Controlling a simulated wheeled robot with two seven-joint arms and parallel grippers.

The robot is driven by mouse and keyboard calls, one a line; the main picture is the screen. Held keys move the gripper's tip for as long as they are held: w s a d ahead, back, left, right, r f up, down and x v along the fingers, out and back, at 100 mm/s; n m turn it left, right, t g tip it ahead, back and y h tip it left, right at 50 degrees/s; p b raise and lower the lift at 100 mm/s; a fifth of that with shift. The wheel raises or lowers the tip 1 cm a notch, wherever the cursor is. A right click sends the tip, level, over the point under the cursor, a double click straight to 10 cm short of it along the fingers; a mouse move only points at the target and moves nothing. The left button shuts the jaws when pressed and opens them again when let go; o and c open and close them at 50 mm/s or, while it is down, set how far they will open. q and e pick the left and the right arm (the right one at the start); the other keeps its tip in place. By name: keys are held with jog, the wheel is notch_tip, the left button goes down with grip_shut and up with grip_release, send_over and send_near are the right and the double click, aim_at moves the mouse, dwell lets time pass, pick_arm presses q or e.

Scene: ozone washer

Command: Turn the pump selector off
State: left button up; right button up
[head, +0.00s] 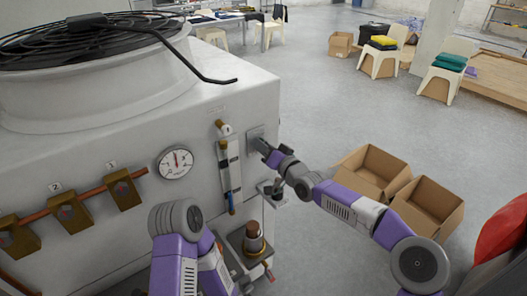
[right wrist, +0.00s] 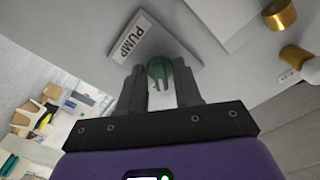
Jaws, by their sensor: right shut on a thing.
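The pump selector is a green knob (right wrist: 157,69) on a grey plate (right wrist: 187,64) marked with a PUMP label (right wrist: 133,38) in the right wrist view. My right gripper (right wrist: 159,88) is shut on the knob, with a dark finger on each side of it. In the head view the plate (head: 254,132) is on the white machine's side, and my right gripper (head: 264,148) reaches it from the right. The knob is hidden there by the gripper. My left arm shows low in the head view; its gripper is out of sight.
A clear sight tube (head: 230,168) stands left of the plate, with a round gauge (head: 175,162) farther left. A small bracket (head: 272,190) sticks out below my right wrist. Cardboard boxes (head: 372,166) stand on the floor to the right.

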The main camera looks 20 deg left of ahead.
jog(key=shift+n+b, duration=0.6)
jog(key=shift+n, duration=3.1)
jog(key=o, duration=0.7)
jog(key=v, duration=0.7)
jog(key=shift+s+d, duration=0.2)
jog(key=shift+d, duration=0.1)
